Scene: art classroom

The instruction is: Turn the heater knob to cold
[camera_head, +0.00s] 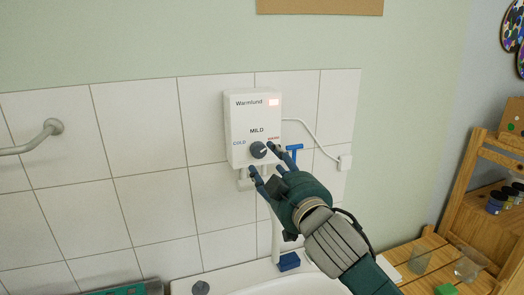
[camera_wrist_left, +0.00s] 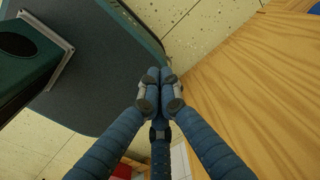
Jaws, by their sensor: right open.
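The white heater box (camera_head: 252,118) is mounted on the tiled wall in the head view, with COLD printed on the left, MILD above and a red label on the right. Its dark round knob (camera_head: 258,150) sits low on the front; its light mark seems to point to the right, towards the red label. My right gripper (camera_head: 262,160) is open at the knob, with one finger at its upper right and another below it. I cannot tell whether the fingers touch it. My left gripper (camera_wrist_left: 158,88) shows in the left wrist view, its fingers together and empty, away from the heater.
A grey rail (camera_head: 35,140) is on the left wall; a wooden shelf (camera_head: 470,215) stands at the right.

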